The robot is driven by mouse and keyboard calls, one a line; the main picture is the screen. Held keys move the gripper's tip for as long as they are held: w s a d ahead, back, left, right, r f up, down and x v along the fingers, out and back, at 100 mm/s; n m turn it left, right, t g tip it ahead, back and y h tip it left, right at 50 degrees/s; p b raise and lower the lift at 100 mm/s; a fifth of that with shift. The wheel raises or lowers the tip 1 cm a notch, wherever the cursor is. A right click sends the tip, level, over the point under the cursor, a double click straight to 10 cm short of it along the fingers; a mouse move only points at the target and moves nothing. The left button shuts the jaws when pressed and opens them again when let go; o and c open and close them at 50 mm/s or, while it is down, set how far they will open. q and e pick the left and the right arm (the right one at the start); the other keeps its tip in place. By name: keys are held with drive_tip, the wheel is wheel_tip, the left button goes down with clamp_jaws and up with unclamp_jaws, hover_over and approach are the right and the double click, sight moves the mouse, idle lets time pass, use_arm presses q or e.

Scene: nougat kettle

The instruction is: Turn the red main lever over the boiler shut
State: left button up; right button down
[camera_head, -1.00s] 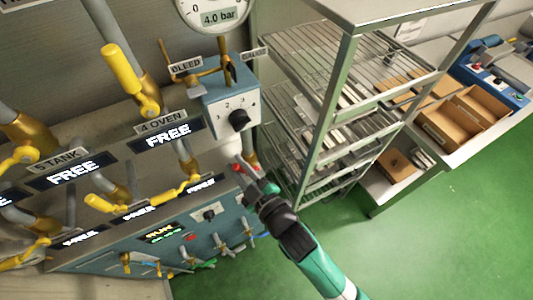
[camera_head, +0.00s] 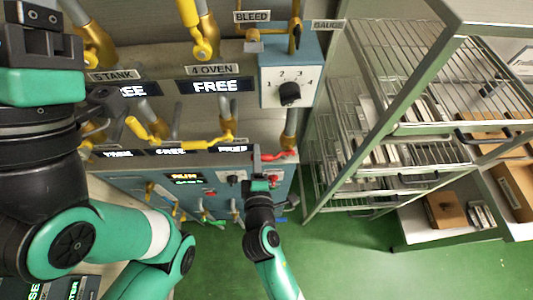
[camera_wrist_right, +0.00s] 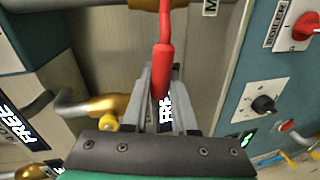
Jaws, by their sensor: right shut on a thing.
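The red main lever (camera_head: 284,156) sits at the right end of the valve row, below the selector dial. In the right wrist view the red lever (camera_wrist_right: 165,45) runs down from a brass fitting at the top, its sleeve between my fingers. My right gripper (camera_head: 258,162) is shut on it; it also shows in the right wrist view (camera_wrist_right: 162,85). My left arm fills the left side of the head view, close to the camera. The base of my left gripper (camera_head: 40,16) is at the top left; its fingertips do not show clearly.
Yellow valve levers (camera_head: 146,130) line the bench left of the red lever. A grey-blue dial box (camera_head: 288,70) stands above it. A wire rack (camera_head: 400,125) stands to the right. In the wrist view a red knob (camera_wrist_right: 305,27) is beside a BOILER label. The green floor (camera_head: 340,255) is open.

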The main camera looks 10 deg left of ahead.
drive_tip(key=shift+f+n, duration=0.6)
drive_tip(key=shift+f, duration=0.05)
drive_tip(key=c, duration=0.7)
unclamp_jaws()
drive_tip(key=shift+s+r, duration=0.1)
drive_tip(key=shift+s, duration=0.1)
drive_tip(key=p+v, duration=0.2)
drive_tip(key=v, duration=0.9)
drive_tip(key=shift+s, duration=0.15)
